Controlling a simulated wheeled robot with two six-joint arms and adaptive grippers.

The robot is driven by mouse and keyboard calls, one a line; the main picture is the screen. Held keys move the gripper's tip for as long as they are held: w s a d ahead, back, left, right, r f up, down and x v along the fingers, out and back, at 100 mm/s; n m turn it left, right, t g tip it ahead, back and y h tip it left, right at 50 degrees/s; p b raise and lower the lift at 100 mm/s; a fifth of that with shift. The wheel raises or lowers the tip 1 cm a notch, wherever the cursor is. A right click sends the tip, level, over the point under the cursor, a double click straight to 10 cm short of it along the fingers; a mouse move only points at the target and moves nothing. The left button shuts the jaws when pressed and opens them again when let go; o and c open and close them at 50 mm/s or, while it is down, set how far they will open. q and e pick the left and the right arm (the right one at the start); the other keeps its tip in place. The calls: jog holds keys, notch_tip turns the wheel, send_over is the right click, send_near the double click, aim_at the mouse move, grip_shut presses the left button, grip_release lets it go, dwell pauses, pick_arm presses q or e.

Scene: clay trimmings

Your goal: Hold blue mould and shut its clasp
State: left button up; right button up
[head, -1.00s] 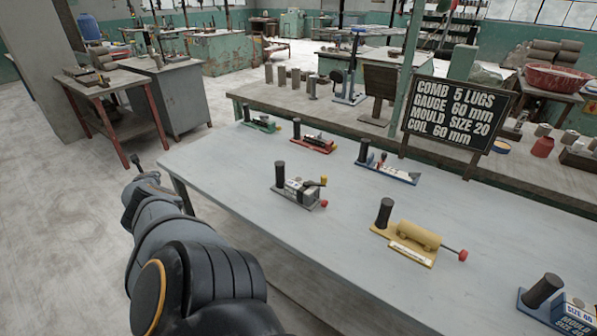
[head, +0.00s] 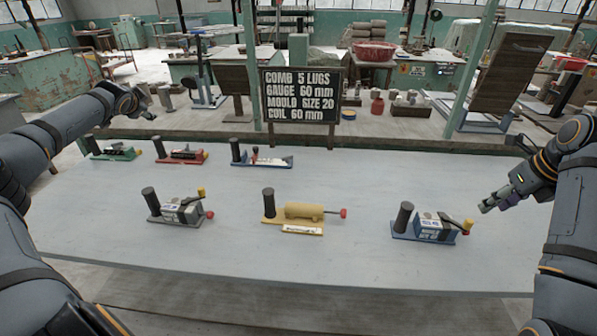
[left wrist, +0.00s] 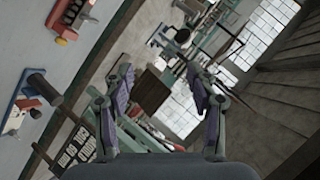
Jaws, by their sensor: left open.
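The blue mould (head: 436,231) stands at the right front of the table. It has a blue base, an upright black handle (head: 402,218) at its left end and a labelled block with a dark lever (head: 453,221). The lever ends near a yellow knob and a red knob at the right. I cannot tell how the clasp sits. My right gripper (head: 486,208) is just right of the mould, apart from it; its finger gap is not clear. My left gripper (head: 147,104) is over the table's far left, well away. In the left wrist view it is open and empty (left wrist: 160,100).
A grey mould (head: 178,211) and a yellow roller tool (head: 304,212) stand left of the blue mould. Green (head: 115,152), red (head: 181,154) and blue-based (head: 262,159) tools line the back. A sign (head: 300,95) stands behind. The table's front strip (head: 300,262) is clear.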

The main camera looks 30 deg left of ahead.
pick_arm(q)
jog(key=w+d+r+n+t+h, duration=0.2)
jog(key=d+r+n, duration=0.1)
jog(key=d+r, duration=0.55)
jog(key=w+d+r+n+t+h, duration=0.2)
jog(key=d+r, duration=0.6)
jog(key=d, duration=0.1)
jog(key=s+d+r+n+t+h, duration=0.1)
jog(key=s+d+r+n+h, duration=0.2)
jog(key=d, duration=0.5)
jog(key=s+d+r+n+t+h, duration=0.15)
jog(key=d+r, duration=0.25)
jog(key=d, duration=0.4)
jog(key=w+d+f+n+g+h, duration=0.2)
jog(key=w+f+n+h, duration=0.35)
jog(key=w+f, duration=0.4)
jog(key=n+g+h, duration=0.8)
jog(key=n+h, duration=0.1)
jog(key=h, duration=0.3)
send_near(408, 205)
notch_tip(408, 205, up, 7)
jog(key=d, duration=0.3)
jog(key=shift+t, duration=0.25)
jog(key=f, duration=0.8)
jog(key=shift+w+a+f, duration=0.1)
jog(key=shift+w+a, duration=0.1)
jog(key=x, duration=0.7)
jog(key=shift+w+d+r, duration=0.1)
jog(key=shift+d+r, duration=0.1)
jog(key=shift+r, duration=0.05)
